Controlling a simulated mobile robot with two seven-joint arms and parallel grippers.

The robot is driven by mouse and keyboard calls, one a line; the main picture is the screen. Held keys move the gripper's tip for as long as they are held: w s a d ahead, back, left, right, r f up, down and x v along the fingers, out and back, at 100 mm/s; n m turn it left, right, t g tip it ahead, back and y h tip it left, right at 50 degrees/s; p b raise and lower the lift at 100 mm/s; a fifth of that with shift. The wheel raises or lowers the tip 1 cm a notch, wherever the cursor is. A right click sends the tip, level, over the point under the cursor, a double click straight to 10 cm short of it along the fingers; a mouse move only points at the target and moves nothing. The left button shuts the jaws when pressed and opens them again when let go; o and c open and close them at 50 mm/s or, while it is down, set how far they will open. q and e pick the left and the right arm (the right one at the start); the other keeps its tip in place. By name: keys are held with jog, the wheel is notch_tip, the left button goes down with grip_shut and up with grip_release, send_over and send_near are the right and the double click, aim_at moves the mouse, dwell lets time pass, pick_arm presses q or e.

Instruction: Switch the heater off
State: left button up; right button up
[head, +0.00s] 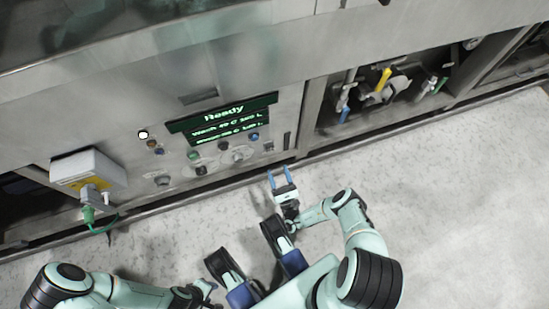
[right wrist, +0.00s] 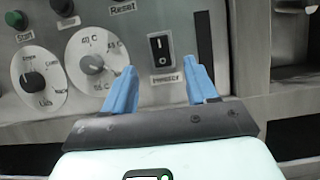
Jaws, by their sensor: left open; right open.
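A black rocker switch (right wrist: 161,47) marked I and O sits on the washer's control panel, with a label below it that I cannot read clearly. It also shows small in the head view (head: 268,146). I cannot tell which side of it is pressed. My right gripper (right wrist: 163,88) is open and empty, its blue fingers pointing at the panel, one on each side below the switch and apart from it. In the head view the right gripper (head: 278,176) is just in front of the panel. My left gripper (head: 206,288) is low at the bottom, partly hidden, away from the panel.
A temperature dial (right wrist: 92,63) is left of the switch, with another dial (right wrist: 34,80) and several buttons beyond. A green-lettered display (head: 222,119) reads Ready. A white box (head: 86,168) with a green plug is at left. Open bays with valves (head: 383,79) are at right. The floor is clear.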

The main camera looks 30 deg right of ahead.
pick_arm(q)
jog(key=shift+w+r, duration=0.15)
jog(key=shift+w, duration=0.2)
pick_arm(e)
jog(key=v, duration=0.5)
jog(key=shift+s, duration=0.15)
jog(key=shift+a, duration=0.1)
